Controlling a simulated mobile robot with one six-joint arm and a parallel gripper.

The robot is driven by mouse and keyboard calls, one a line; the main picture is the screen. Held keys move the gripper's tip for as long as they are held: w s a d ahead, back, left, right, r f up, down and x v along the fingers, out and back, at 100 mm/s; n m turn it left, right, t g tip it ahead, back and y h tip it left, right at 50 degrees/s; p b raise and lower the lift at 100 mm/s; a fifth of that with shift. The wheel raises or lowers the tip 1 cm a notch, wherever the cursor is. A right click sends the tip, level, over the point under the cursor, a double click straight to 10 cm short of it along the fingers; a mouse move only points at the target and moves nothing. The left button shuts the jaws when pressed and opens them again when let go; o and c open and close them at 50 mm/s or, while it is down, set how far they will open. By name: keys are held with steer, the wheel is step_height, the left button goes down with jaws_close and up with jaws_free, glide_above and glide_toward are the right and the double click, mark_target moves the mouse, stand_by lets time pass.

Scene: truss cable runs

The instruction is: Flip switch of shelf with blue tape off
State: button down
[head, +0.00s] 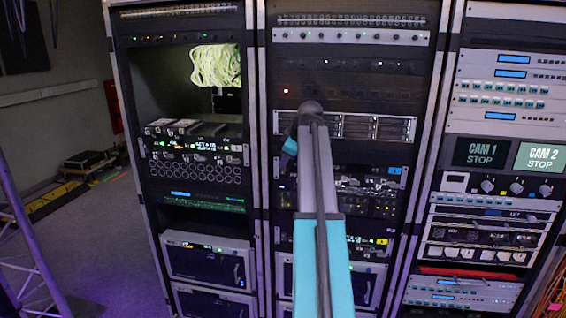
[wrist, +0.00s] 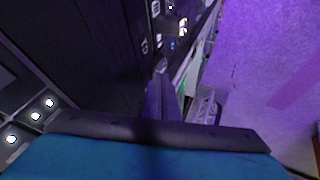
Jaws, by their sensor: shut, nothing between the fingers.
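In the head view, a small blue tape mark (head: 394,170) sits at the right end of a shelf unit (head: 372,184) in the middle rack. My arm crosses in front of that rack and hides the middle of the unit. I cannot pick out its switch or tell its position. My wrist, with a teal part, is left of the arm near the unit's upper left; the fingers are not clear there. In the wrist view, my gripper (wrist: 161,70) is shut and empty, its tips pointing along dark panels with small lit parts (wrist: 178,25).
A similar unit with a yellow mark (head: 381,241) is lower in the middle rack. The left rack (head: 190,150) holds a coiled pale cable (head: 215,66). The right rack (head: 500,150) has CAM 1 and CAM 2 screens. A truss (head: 30,240) stands at left; the floor there is partly open.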

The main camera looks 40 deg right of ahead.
steer(key=shift+s+a, duration=0.1)
steer(key=shift+a, duration=0.05)
steer(key=a+b+v, duration=0.1)
steer(key=v, duration=1)
steer(key=shift+s+a, duration=0.3)
steer(key=shift+s, duration=0.05)
steer(key=shift+w+a+r, duration=0.1)
steer(key=shift+r, duration=0.05)
stand_by(0.3)
